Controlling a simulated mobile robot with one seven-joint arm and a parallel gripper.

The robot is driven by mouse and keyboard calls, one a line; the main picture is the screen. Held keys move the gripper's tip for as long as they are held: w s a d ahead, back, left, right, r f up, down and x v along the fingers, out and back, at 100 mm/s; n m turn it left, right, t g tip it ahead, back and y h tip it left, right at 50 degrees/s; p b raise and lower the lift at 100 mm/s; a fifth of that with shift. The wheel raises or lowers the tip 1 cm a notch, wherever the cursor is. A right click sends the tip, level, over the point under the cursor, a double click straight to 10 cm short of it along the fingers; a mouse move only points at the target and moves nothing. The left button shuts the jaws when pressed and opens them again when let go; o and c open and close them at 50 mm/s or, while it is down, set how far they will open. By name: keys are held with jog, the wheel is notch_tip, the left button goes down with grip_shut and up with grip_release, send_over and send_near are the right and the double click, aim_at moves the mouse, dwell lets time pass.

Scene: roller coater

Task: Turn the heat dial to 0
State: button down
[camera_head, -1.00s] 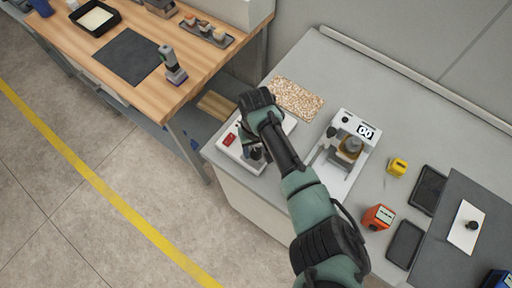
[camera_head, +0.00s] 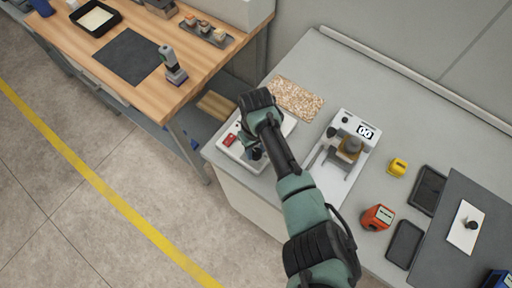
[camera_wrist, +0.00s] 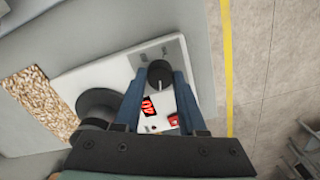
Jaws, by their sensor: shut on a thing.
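The heat dial (camera_wrist: 159,74) is a round black knob with a pale pointer line, on the white top of a heating unit (camera_wrist: 112,62). In the wrist view my gripper (camera_wrist: 159,78) has its two blue fingers on either side of the dial, shut on it. A display (camera_wrist: 148,107) with red digits sits below the dial, turned in the picture and partly hard to read.
A red switch (camera_wrist: 174,120) is close to the right finger. A round dark plate (camera_wrist: 100,102) lies left of the fingers. A speckled mat (camera_head: 298,98) lies behind the unit. A white device with a display (camera_head: 345,150) stands to its right.

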aim_at(256, 152)
jog(key=n, duration=0.4)
jog(key=shift+n, duration=2.5)
jog(key=shift+c, duration=2.4)
grip_release()
notch_tip(256, 152, up, 13)
jog(key=b, duration=0.1)
jog(key=shift+b, duration=0.4)
